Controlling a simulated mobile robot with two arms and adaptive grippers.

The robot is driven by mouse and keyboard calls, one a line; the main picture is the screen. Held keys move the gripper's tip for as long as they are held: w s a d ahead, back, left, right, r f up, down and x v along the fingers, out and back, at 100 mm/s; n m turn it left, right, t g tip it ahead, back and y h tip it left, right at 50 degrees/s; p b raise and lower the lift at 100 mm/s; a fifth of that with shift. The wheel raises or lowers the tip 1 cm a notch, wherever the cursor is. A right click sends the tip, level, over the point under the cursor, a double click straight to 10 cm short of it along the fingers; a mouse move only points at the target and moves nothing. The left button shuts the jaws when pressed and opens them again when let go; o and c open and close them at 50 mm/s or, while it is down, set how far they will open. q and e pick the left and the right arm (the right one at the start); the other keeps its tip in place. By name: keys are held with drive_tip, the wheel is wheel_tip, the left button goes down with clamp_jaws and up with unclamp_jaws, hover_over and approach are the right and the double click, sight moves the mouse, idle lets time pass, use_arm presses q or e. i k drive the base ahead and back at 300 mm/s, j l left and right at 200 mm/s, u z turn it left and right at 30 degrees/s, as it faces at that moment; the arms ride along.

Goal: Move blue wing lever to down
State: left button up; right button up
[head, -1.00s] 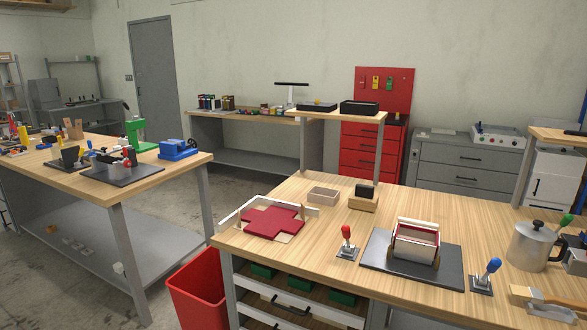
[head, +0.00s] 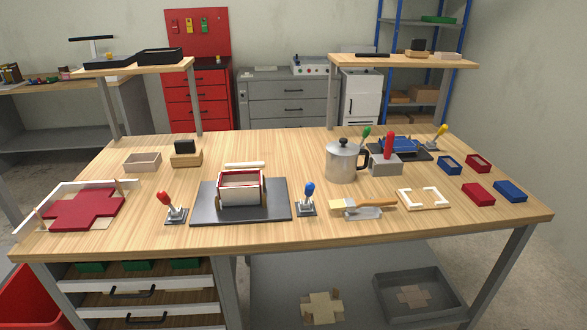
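The blue wing lever (head: 309,195) stands on a small dark base to the right of the box former (head: 241,191). Its blue handle points up, close to upright. The former sits on a dark plate (head: 205,207) and holds a red and cream box shape between its sides. A matching lever with a red handle (head: 168,203) stands left of the plate and leans to the left. Neither of my grippers is in view.
The wooden table (head: 300,237) also carries a metal pot (head: 341,161), a brush (head: 365,205), a red cross-shaped blank (head: 84,209), a wooden tray (head: 142,161) and several small red and blue boxes at right. The table's front strip is clear.

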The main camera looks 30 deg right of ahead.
sight(310, 186)
drive_tip(key=i+l, duration=0.15)
drive_tip(key=l, duration=0.2)
drive_tip(key=i+l, duration=0.1)
drive_tip(key=l, duration=0.3)
drive_tip(key=i+l, duration=0.15)
drive_tip(key=l, duration=0.2)
drive_tip(key=i+l+u, duration=0.1)
drive_tip(key=l, duration=0.3)
drive_tip(key=i+l, duration=0.15)
drive_tip(key=l, duration=0.2)
drive_tip(key=i+l, duration=0.1)
drive_tip(key=l, duration=0.3)
